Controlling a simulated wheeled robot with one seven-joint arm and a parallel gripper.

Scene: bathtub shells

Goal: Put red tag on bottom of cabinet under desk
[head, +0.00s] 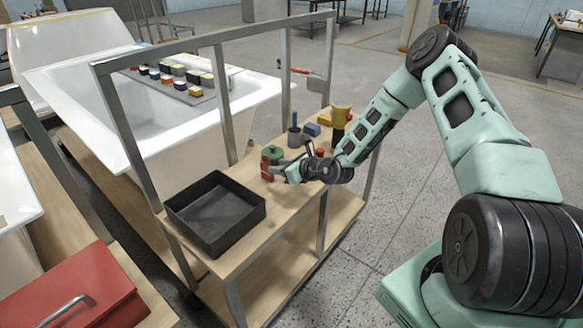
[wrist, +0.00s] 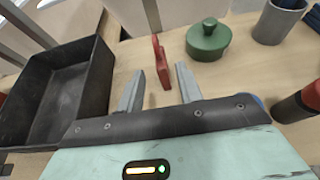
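A thin red piece, likely the red tag (wrist: 158,58), lies on the wooden desk top (head: 250,238). In the head view the red tag (head: 266,171) shows just past my fingertips. My gripper (head: 280,168) is low over the desk. In the wrist view my gripper (wrist: 160,72) is open, its two grey fingers apart. The near end of the red tag lies between the fingertips, with gaps on both sides. The desk has a lower wooden shelf (head: 345,215). I see no clear cabinet under it.
A black open tray (head: 215,210) stands left of my gripper. A green lidded pot (wrist: 208,40) is right of the tag, with a grey cup (wrist: 278,22) beyond. A dark red-topped cylinder (wrist: 300,102) is close on the right. Metal posts (head: 225,105) frame the desk.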

